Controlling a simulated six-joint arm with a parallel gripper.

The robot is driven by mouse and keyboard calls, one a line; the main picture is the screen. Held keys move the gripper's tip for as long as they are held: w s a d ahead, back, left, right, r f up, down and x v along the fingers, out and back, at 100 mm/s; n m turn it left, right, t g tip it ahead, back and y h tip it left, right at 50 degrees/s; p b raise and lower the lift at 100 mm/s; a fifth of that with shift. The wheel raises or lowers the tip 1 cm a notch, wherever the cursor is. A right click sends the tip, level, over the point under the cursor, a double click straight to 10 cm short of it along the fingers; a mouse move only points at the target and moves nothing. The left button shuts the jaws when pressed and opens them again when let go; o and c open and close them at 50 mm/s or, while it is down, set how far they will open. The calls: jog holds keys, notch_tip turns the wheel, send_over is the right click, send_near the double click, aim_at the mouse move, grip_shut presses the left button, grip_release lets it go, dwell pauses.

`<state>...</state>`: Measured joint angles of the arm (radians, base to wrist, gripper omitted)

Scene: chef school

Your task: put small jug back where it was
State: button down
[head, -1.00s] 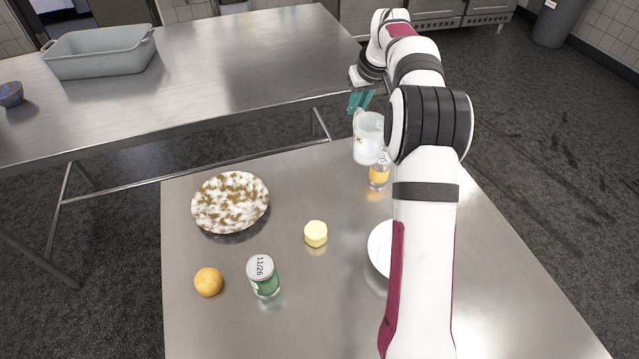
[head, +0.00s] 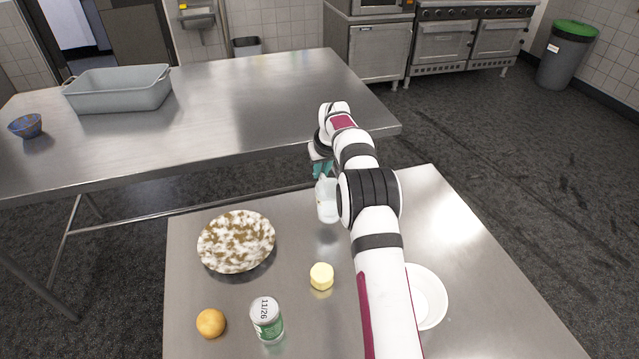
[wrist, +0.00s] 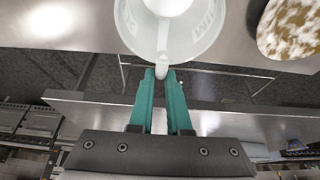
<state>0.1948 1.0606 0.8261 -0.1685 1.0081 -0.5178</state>
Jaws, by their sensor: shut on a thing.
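The small white jug (head: 327,203) is at the far edge of the near steel table in the head view, left of my arm. My gripper (head: 321,168) has teal fingers and is shut on the jug's handle. In the wrist view the jug (wrist: 190,45) shows from above, and my gripper (wrist: 162,76) pinches its handle. The jug looks upright. I cannot tell whether its base touches the table.
The near table (head: 270,290) holds a speckled plate (head: 237,242), a yellow piece (head: 321,276), a can (head: 267,320), an orange fruit (head: 211,323) and a white bowl (head: 430,297) partly behind my arm. A second table (head: 250,100) bears a grey tray (head: 120,95) and blue bowl (head: 27,126).

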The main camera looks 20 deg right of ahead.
jog(key=shift+w+a+f, duration=0.1)
jog(key=shift+a+f, duration=0.05)
jog(key=shift+f, duration=0.95)
jog(key=shift+w+a+f, duration=0.1)
jog(key=shift+f, duration=1)
jog(key=c, duration=0.9)
grip_release()
jog(key=shift+f, duration=0.15)
jog(key=shift+o, duration=0.2)
